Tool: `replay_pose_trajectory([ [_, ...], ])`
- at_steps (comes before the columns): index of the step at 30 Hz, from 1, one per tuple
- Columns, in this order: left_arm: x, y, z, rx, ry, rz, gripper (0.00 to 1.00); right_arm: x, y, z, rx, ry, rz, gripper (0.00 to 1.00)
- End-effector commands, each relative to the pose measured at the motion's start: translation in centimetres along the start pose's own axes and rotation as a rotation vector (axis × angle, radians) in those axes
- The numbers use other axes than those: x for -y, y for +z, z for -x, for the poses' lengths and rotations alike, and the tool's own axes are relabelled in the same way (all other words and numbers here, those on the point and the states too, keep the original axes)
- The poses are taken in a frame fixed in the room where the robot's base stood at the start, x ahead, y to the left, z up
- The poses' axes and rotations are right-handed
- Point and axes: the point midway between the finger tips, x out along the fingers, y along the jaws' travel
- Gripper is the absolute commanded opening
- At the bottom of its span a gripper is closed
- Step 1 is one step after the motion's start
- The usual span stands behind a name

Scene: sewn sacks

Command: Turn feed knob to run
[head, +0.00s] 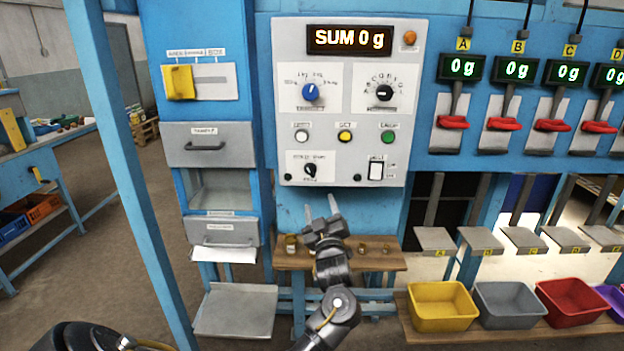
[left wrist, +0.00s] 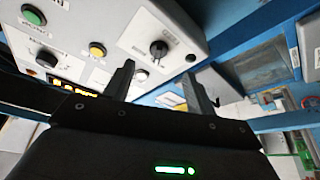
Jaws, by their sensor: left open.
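A small black knob (head: 310,169) sits on a white plate at the lower left of the grey control panel (head: 290,92). Its label is too small to read surely, so I cannot confirm it is the feed knob. It also shows in the left wrist view (left wrist: 158,49), just beyond the fingertips. My left gripper (head: 320,208) is open and empty, below the panel with its fingers pointing up. In the left wrist view its two fingers (left wrist: 158,82) stand apart, with the knob above the gap, not touched. My right gripper is not in view.
Above are a blue knob (head: 311,92), a second black knob (head: 383,92) and the display (head: 349,39) reading SUM 0 g. A yellow button (head: 344,135), green button (head: 388,136) and rocker switch (head: 376,170) are near. A wooden shelf (head: 290,262) lies behind my gripper.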

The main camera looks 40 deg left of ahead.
Motion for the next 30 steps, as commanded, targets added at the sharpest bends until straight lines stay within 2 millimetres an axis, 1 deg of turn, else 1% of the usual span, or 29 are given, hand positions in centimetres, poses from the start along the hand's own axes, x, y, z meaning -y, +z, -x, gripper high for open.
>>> replay_pose_trajectory([
  [1,-0.1,-0.8,-0.2,-0.016,-0.008,0.019,0.56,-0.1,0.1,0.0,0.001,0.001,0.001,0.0],
  [3,-0.1,-1.3,-0.3,-0.025,-0.013,0.029,0.56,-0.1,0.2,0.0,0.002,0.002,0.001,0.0],
  [8,-0.2,-1.4,-0.9,-0.026,-0.012,0.028,0.56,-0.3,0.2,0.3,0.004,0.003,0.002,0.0],
  [11,-0.2,-1.5,-2.2,-0.027,-0.012,0.025,0.56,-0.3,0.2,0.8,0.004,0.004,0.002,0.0],
  [21,-0.2,-1.7,-8.4,-0.025,-0.011,0.023,0.56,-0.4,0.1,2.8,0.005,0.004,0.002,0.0],
  [25,-0.1,-1.6,-10.0,-0.024,-0.011,0.024,0.56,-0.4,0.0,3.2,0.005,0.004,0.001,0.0],
  [30,0.0,-1.5,-11.0,-0.022,-0.011,0.026,0.56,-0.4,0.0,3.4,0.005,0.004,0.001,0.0],
])
